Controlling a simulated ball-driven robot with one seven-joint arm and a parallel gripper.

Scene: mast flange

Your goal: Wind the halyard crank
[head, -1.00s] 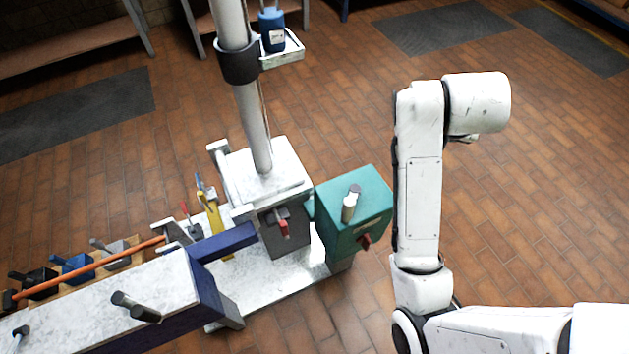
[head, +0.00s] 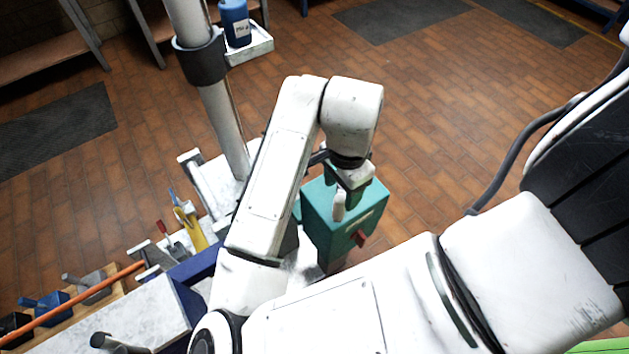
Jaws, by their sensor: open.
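A teal box (head: 330,222) stands at the foot of the mast (head: 222,125). A short pale upright handle (head: 339,206) shows on its top and looks like the crank grip. A small red lever (head: 360,238) sticks out of the box's front. My gripper (head: 348,184) points down over the box, right at the handle's upper end. It is open. The wrist and gripper hide the top of the handle and part of the box lid, so I cannot tell whether the fingers touch it or stand around it.
My arm covers much of the mast's base. A white tray (head: 256,46) with a blue bottle (head: 235,22) is fixed to the mast. Yellow and red-handled tools (head: 188,224), an orange rod (head: 85,292) and a navy-sided bench lie left. Tiled floor right of the box is clear.

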